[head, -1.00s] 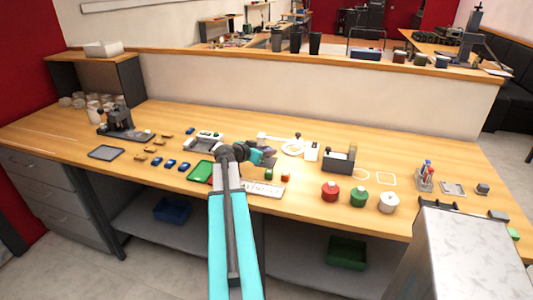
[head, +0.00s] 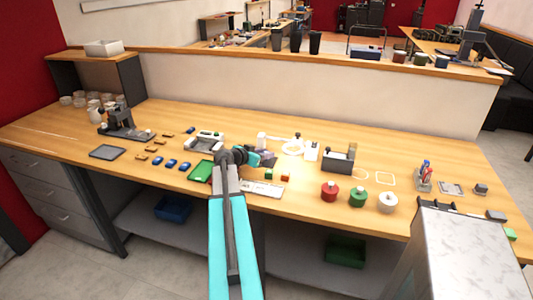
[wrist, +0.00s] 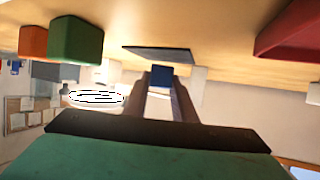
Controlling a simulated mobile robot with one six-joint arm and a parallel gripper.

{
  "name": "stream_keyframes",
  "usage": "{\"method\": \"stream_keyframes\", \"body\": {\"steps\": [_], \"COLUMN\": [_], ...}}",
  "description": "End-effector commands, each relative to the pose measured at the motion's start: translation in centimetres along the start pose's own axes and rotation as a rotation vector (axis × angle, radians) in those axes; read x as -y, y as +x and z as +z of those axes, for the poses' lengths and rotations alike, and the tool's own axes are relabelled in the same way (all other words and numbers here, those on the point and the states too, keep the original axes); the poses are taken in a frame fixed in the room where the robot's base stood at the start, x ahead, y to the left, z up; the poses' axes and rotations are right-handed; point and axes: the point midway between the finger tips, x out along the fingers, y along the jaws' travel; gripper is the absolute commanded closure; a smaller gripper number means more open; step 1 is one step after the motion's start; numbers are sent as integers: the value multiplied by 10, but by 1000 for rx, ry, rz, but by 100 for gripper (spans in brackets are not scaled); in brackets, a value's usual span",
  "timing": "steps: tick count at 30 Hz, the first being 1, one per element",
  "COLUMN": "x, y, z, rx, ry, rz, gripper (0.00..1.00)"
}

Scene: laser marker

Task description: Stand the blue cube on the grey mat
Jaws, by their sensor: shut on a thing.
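The blue cube (wrist: 161,76) is between my fingertips in the wrist view, which looks upside down with the table along the top. My gripper (wrist: 160,84) is shut on it. The dark grey mat (wrist: 158,54) lies on the table just past the cube in that view. The cube's edge comes close to the mat's edge, and I cannot tell whether they touch. In the head view my gripper (head: 266,158) is low over the middle of the table, and my arm hides the cube there.
A green cube (head: 269,174) and an orange-red cube (head: 285,177) stand close to my gripper on the right. A green tray (head: 201,170) lies to the left. A white-based device (head: 205,142) and a dark box-like holder (head: 338,160) stand nearby.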

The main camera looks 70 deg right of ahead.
Motion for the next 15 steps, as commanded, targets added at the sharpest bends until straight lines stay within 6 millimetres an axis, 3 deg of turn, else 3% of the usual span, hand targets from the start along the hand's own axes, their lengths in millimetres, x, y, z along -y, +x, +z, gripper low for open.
{"method": "stream_keyframes", "body": {"steps": [15], "x": [0], "y": [4], "z": [10], "rx": [0], "ry": [0], "rz": [0], "gripper": [97]}}
